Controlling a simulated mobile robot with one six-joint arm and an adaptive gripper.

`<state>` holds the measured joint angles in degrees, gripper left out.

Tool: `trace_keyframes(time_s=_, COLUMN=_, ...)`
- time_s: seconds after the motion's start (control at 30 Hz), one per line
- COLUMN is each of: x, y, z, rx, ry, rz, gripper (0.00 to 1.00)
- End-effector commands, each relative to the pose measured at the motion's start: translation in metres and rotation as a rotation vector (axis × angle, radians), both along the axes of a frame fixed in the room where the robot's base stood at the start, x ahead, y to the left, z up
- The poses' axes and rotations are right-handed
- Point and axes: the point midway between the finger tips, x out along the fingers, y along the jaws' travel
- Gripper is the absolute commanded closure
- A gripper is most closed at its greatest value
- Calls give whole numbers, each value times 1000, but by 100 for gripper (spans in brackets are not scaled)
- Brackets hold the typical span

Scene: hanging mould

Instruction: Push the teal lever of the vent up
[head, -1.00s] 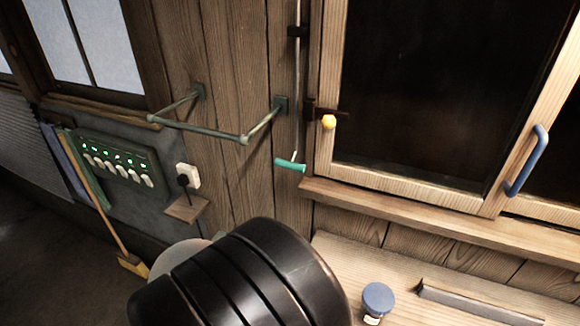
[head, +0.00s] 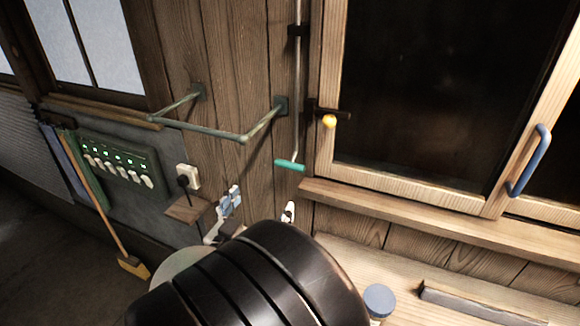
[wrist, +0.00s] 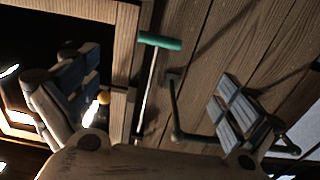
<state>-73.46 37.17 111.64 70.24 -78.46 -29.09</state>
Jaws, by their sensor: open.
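The teal lever (head: 289,165) is a short crossbar at the lower end of a thin metal rod (head: 297,90) on the plank wall, left of the window frame. In the wrist view the teal lever (wrist: 160,41) shows near the top, between the directions of my two fingers and apart from them. My gripper (head: 258,207) is open and empty, below and a little left of the lever in the head view. Its fingers stand wide apart in the wrist view (wrist: 158,95). My dark arm hides what lies behind the gripper's base.
A green rail (head: 200,130) juts from the wall left of the rod. A yellow knob (head: 329,121) sits on the window frame. A blue handle (head: 528,160) is at right. A blue-lidded jar (head: 379,299) stands on the bench, partly behind my arm. A switch panel (head: 118,163) is at left.

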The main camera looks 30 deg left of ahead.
Motion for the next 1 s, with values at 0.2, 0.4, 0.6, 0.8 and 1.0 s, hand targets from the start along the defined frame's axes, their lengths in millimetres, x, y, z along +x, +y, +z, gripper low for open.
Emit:
trace_keyframes(time_s=0.2, x=48, y=4, z=-2, rx=0, ry=0, rz=-3, gripper=0)
trace_keyframes(time_s=0.4, x=92, y=9, z=-2, rx=0, ry=0, rz=-2, gripper=0)
trace_keyframes(time_s=0.6, x=129, y=13, z=-1, rx=-1, ry=-1, rz=0, gripper=0)
trace_keyframes(time_s=0.8, x=149, y=17, z=-1, rx=-1, ry=0, rz=1, gripper=0)
trace_keyframes(time_s=1.0, x=154, y=17, z=0, rx=-2, ry=0, rz=3, gripper=0)
